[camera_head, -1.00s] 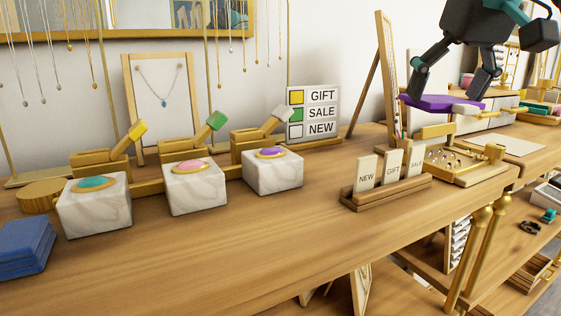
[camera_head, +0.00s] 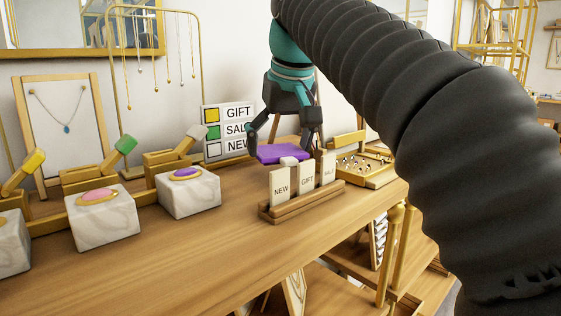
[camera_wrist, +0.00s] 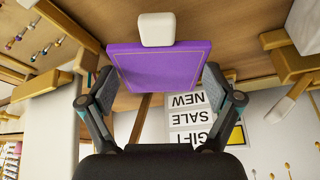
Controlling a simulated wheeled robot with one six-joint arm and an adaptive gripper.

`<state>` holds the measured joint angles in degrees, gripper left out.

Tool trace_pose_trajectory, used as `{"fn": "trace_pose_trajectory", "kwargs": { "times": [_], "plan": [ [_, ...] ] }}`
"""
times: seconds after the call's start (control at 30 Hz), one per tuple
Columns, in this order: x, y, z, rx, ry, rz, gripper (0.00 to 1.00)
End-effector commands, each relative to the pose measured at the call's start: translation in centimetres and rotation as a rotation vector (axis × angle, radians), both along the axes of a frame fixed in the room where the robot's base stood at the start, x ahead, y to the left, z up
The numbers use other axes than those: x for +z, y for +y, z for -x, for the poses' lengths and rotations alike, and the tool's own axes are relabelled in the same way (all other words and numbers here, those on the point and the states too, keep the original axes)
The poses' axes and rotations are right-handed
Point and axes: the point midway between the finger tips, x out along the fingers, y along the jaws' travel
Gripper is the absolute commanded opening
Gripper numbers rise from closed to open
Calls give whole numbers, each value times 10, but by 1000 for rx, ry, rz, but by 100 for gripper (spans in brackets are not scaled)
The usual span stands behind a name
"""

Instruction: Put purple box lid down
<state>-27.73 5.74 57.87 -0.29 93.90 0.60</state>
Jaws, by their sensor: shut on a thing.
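The purple lid (camera_head: 282,154) is a flat purple slab with a small white knob (camera_head: 289,161) on it. My gripper (camera_head: 287,146) is shut on the lid by two opposite edges and holds it roughly level, behind the upright card holder. In the wrist view the lid (camera_wrist: 158,70) lies between the two fingers, with its white knob (camera_wrist: 156,29) beyond the far edge. The near cards and the knob partly overlap the lid in the head view. I cannot tell the exact gap between the lid and the table.
The wooden holder (camera_head: 275,213) with NEW, GIFT and SALE cards is just in front. A GIFT/SALE/NEW sign (camera_head: 228,130) stands behind left. A marble block with a purple gem (camera_head: 188,194) is left; a gold-edged tray (camera_head: 365,170) is right. The front table is clear.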

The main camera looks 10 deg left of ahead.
Motion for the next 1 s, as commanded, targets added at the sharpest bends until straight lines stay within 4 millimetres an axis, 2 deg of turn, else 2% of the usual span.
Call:
{"fn": "trace_pose_trajectory", "kwargs": {
  "times": [0.1,0.2,0.63,0.67,0.7,1.0],
  "plan": [
    [-20,-1,1,0,1,0,52],
    [-29,-1,1,0,1,0,52],
    [-34,-1,0,0,0,0,52],
    [-34,-1,0,0,0,0,92],
    [-34,-1,0,0,0,0,100],
    [-33,-1,0,0,0,0,100]
  ]
}}
